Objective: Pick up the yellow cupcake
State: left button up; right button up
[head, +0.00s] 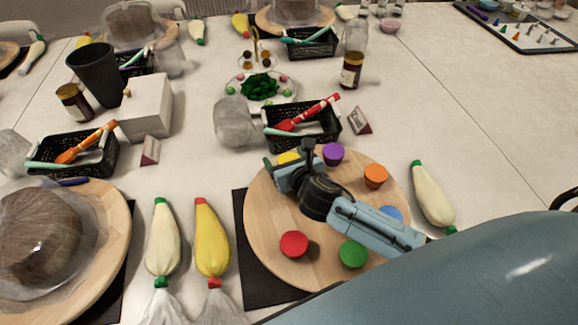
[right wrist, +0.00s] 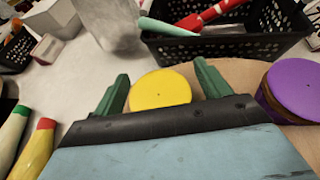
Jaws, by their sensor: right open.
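The yellow cupcake (head: 288,157) stands near the back left of the round wooden turntable (head: 262,240), partly hidden by my right gripper (head: 288,166) in the head view. In the right wrist view the yellow cupcake (right wrist: 160,89) shows its flat round top between the two green fingertips of my right gripper (right wrist: 162,88). The fingers are apart, one on each side of it, and I cannot tell whether they touch it. Its lower part is hidden by the gripper body. My left gripper is not in view.
Purple (head: 333,153), orange (head: 375,176), blue (head: 391,215), green (head: 352,253) and red (head: 293,244) cupcakes stand on the same turntable. A black basket (head: 318,133) with a red-handled tool stands just behind it. Piping bags (head: 212,245) lie left, another (head: 432,195) right.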

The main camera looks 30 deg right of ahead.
jog(key=c, duration=1)
